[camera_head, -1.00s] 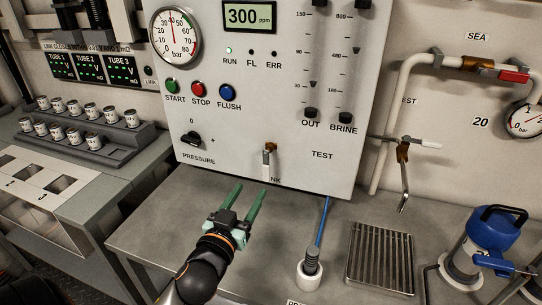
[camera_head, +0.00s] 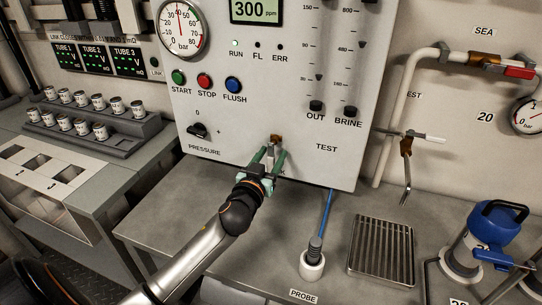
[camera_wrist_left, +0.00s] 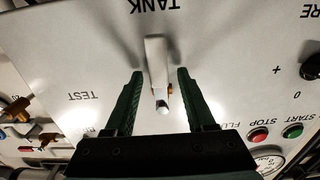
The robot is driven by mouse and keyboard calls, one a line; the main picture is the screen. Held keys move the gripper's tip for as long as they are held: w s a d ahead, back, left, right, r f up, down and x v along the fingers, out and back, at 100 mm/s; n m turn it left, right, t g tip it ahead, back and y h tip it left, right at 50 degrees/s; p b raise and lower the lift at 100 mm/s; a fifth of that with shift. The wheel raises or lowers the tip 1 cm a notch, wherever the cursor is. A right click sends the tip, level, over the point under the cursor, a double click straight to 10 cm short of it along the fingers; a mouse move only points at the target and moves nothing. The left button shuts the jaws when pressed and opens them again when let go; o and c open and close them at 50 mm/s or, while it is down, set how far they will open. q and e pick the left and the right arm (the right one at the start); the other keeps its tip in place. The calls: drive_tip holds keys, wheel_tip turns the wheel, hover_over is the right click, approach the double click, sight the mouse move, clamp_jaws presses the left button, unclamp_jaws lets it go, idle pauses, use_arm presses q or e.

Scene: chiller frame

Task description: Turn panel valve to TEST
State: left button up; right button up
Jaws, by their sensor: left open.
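The panel valve has a brass body (camera_head: 276,139) and a pale lever that hangs down from it on the white panel (camera_head: 300,118). The lever (camera_wrist_left: 156,68) shows in the left wrist view, pointing toward the TANK label. The TEST label (camera_head: 327,148) is to the right of the valve. My left gripper (camera_head: 269,158) is at the valve, its green fingers open on either side of the lever. In the left wrist view the fingers (camera_wrist_left: 160,82) stand apart with gaps on both sides of the lever. My right gripper is not in view.
A black PRESSURE knob (camera_head: 197,131) and START, STOP and FLUSH buttons sit left of the valve. Below the panel are a probe in a white holder (camera_head: 312,263) and a grated drain (camera_head: 382,248). A second brass tap (camera_head: 406,148) is at the right.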

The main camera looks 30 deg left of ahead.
use_arm(q)
clamp_jaws()
idle(0.4)
idle(1.0)
